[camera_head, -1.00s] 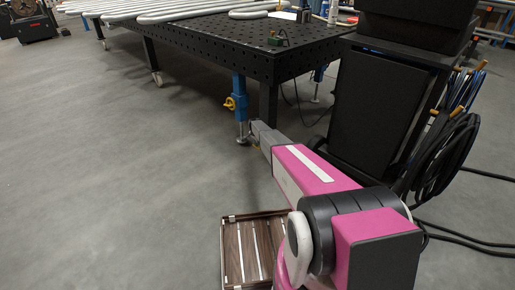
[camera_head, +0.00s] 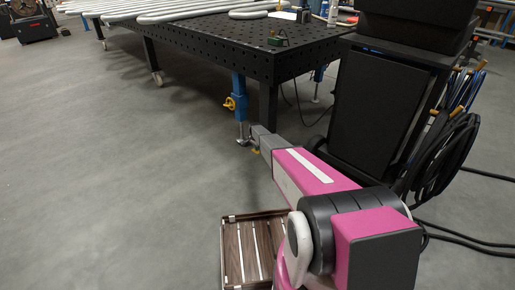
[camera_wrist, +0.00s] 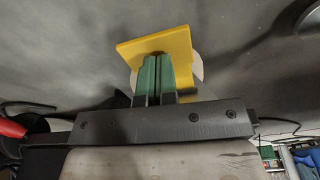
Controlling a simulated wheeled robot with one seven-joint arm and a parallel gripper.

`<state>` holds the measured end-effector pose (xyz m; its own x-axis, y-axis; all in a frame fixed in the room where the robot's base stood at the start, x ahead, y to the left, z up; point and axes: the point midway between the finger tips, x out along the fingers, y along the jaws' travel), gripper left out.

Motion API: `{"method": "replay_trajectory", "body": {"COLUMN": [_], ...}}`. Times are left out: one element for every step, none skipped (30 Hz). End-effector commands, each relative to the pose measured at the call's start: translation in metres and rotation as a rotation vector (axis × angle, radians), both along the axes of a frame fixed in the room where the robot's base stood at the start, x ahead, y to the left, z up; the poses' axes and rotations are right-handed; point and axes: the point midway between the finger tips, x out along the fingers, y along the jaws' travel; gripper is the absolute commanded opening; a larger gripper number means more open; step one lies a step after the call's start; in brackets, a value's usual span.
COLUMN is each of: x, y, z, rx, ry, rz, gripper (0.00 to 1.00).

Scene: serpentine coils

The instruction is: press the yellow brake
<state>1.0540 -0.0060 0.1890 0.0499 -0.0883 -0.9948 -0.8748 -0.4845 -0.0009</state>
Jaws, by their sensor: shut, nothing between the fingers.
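The yellow brake (camera_wrist: 182,44) is a flat yellow plate in the upper middle of the wrist view, with a pale round wheel (camera_wrist: 197,68) partly showing behind it. My gripper (camera_wrist: 157,60) has its two green fingers together and empty. The fingertips overlap the lower part of the plate in the picture; I cannot tell whether they touch it. In the head view my gripper (camera_head: 256,146) is low, just right of the blue table leg's foot. Its fingers are too small to make out there, and the brake is not clear.
A black perforated table (camera_head: 300,58) stands on blue legs (camera_head: 240,97), one with a yellow knob (camera_head: 230,103). A black cabinet (camera_head: 372,110) and coiled hoses (camera_head: 447,155) are to the right. A wooden slatted crate (camera_head: 226,250) is in front.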

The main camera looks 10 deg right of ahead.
Motion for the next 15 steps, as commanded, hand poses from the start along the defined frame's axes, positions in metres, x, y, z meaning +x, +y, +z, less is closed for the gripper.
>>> {"method": "replay_trajectory", "body": {"x": [-0.001,-0.001,-0.002,-0.003,-0.005,-0.007,-0.009,-0.011,-0.013,-0.015,-0.016,-0.016,-0.016,-0.016,-0.016], "y": [0.000,0.001,0.002,0.004,0.006,0.010,0.013,0.016,0.020,0.023,0.025,0.027,0.027,0.027,0.027], "z": [0.000,0.000,0.001,0.002,0.003,0.004,0.006,0.007,0.009,0.010,0.010,0.011,0.011,0.011,0.010], "rx": [0.000,0.001,0.001,0.001,0.001,0.001,0.000,0.000,0.000,0.000,0.000,0.000,0.000,0.000,0.000], "ry": [0.000,0.000,0.000,0.001,0.001,0.001,0.001,0.001,0.001,0.001,0.001,0.001,0.001,0.001,0.001], "rz": [0.000,0.000,0.000,0.001,0.001,0.001,0.001,0.000,0.000,0.000,0.000,0.000,0.000,0.000,0.000], "gripper": [0.00,0.00,0.00,0.00,0.00,0.00,0.00,0.00,0.00,0.00,0.00,0.00,0.00,0.00,0.00]}}
